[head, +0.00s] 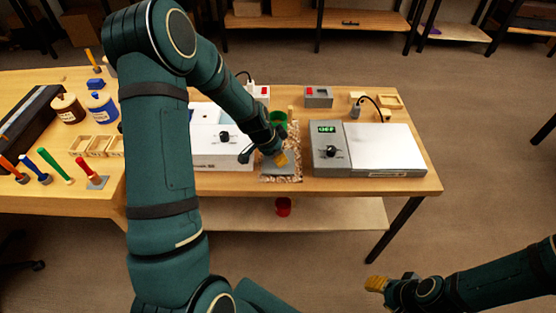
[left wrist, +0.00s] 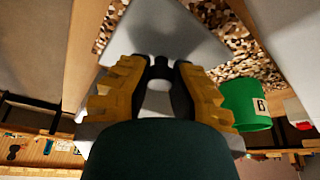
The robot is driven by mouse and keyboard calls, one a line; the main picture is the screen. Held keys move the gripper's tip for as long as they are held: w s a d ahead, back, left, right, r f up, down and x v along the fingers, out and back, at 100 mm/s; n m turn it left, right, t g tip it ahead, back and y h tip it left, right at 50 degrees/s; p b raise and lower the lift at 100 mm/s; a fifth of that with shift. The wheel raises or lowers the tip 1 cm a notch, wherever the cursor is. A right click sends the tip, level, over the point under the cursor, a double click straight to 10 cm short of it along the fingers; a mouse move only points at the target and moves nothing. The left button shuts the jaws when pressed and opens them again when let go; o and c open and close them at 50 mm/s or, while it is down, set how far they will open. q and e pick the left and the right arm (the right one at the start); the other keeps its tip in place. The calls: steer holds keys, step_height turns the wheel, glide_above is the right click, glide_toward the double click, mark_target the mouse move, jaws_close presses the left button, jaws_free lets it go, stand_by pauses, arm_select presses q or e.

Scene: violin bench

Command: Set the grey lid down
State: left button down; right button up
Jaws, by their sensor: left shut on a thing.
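The grey lid (left wrist: 165,35) is a flat grey plate with a small dark knob between the fingers of my left gripper (left wrist: 160,88). In the head view the lid (head: 274,171) shows at the tip of my left gripper (head: 280,159), over a speckled brown mat (head: 292,133). The yellow fingers are shut on the knob. I cannot tell whether the lid touches the mat. My right gripper (head: 378,284) is low at the right, over the floor, away from the bench; its finger gap is not clear.
A green cup (head: 278,119) marked B in the left wrist view (left wrist: 245,105) stands close behind the lid. A white box (head: 218,155) is on the left, and a grey device with a green display (head: 328,150) is on the right. A red cup (head: 283,207) is below on the shelf.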

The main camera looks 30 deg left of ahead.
arm_select(q)
steer(key=shift+f, duration=0.85)
steer(key=shift+f+b, duration=0.2)
steer(key=shift+b, duration=0.1)
steer(key=c, duration=1)
jaws_free()
steer(key=shift+r, duration=0.1)
